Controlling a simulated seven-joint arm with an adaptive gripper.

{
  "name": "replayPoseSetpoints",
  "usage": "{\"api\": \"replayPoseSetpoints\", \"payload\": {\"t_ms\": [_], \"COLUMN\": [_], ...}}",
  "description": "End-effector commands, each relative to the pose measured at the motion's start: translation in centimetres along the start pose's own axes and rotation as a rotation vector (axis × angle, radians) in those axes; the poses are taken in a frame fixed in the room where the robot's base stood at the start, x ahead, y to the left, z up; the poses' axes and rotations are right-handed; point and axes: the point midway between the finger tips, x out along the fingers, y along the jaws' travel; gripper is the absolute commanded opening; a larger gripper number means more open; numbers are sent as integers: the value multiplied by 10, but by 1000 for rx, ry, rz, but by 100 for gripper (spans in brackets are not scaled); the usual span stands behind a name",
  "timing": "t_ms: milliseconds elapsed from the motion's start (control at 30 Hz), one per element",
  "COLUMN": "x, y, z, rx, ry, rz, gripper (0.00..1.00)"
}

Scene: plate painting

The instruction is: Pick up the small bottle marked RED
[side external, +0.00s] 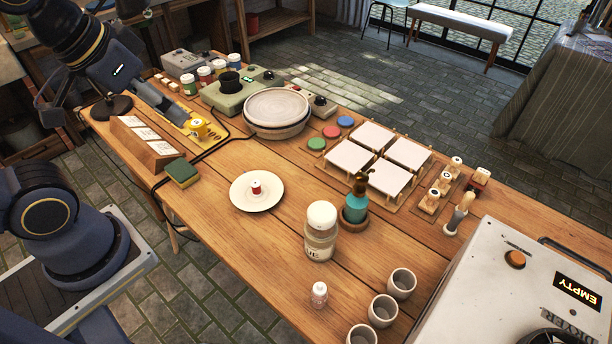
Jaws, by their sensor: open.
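No marking RED can be read at this size. A small white-capped bottle (320,294) with a faint pinkish label stands upright at the front of the wooden table. A small red-bodied piece with a pale top (256,188) stands on a white plate (242,203). At the far left end is a row of small jars with coloured labels, one of them red (205,76). My arm enters at upper left. My gripper (182,110) seems to be at its end, open and empty, far from the front bottle; its fingers are hard to make out.
A larger white-topped bottle (320,231) and a teal bottle (356,206) stand mid-table. Several grey cups (401,284) and a dryer box (520,285) are at the front right. White tiles (374,137), a turntable (276,107), a sponge (182,172) and a wooden rack (146,146) lie further back.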

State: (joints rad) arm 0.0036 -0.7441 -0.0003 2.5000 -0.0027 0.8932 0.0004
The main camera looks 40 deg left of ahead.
Motion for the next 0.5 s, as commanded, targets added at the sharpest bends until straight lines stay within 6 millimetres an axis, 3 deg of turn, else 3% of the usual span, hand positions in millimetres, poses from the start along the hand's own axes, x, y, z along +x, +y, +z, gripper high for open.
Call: {"api": "replayPoseSetpoints", "payload": {"t_ms": [167,333,500], "x": [31,96,164], "y": [35,114,192], "z": [-20,-35,-10], "rx": [54,122,164], "ry": [-7,-14,-21], "rz": [85,227,299], "gripper": [63,63,63]}}
